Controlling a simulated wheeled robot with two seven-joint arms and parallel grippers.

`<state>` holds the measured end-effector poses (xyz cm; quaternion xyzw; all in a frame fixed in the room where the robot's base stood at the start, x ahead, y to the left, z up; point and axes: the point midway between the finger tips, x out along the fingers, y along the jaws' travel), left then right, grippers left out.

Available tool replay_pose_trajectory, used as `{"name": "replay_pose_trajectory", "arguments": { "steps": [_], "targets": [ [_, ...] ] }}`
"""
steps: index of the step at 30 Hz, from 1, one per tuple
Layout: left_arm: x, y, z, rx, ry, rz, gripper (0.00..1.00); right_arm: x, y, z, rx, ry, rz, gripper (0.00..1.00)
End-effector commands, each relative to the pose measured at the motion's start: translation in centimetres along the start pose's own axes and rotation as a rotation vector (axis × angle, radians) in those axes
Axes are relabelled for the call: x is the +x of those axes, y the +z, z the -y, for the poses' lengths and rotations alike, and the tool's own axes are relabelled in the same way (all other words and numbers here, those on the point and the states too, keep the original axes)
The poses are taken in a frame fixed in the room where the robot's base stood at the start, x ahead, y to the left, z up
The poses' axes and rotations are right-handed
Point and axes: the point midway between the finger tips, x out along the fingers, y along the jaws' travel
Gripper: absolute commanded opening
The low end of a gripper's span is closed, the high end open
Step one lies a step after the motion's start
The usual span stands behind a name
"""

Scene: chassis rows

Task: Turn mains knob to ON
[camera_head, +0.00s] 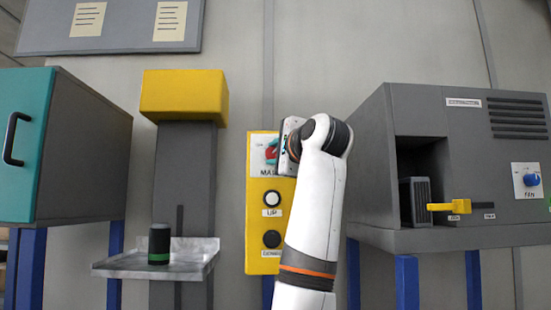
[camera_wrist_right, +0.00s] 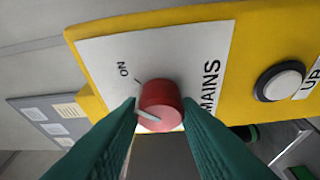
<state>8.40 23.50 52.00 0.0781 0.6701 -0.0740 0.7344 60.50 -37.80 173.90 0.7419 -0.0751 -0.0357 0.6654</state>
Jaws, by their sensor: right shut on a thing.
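The red mains knob (camera_wrist_right: 160,98) sits on a white plate (camera_wrist_right: 205,62) marked MAINS, with ON printed up and left of it in the right wrist view. A white pointer line on the knob points left in that view, not straight at the ON mark. My right gripper (camera_wrist_right: 159,106) has its teal fingers on both sides of the knob and is shut on it. In the head view the knob (camera_head: 271,152) is partly hidden by my right wrist. My left gripper is not in view.
The yellow panel (camera_head: 256,222) also carries a white UP button (camera_head: 272,198) and a dark button (camera_head: 272,239) below. A tray (camera_head: 120,263) with a dark cylinder (camera_head: 159,243) stands left. A grey machine (camera_head: 370,170) with a yellow handle (camera_head: 452,206) stands right.

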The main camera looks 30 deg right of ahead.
Motion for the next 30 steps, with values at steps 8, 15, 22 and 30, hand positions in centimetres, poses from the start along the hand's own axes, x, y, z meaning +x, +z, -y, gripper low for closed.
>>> {"name": "replay_pose_trajectory", "arguments": {
  "steps": [8,15,22,30],
  "targets": [
    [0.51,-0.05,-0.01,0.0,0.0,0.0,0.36,0.09,-0.05,0.3,0.088,0.032,0.0,0.07],
    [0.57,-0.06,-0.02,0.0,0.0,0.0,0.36,0.11,0.01,0.31,0.109,0.039,0.0,0.07],
    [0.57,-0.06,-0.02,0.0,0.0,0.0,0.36,0.12,0.01,0.32,0.11,0.039,0.001,0.07],
    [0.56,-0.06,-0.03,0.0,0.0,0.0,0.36,0.09,0.01,0.26,0.109,0.041,0.001,0.52]
  ]
}}
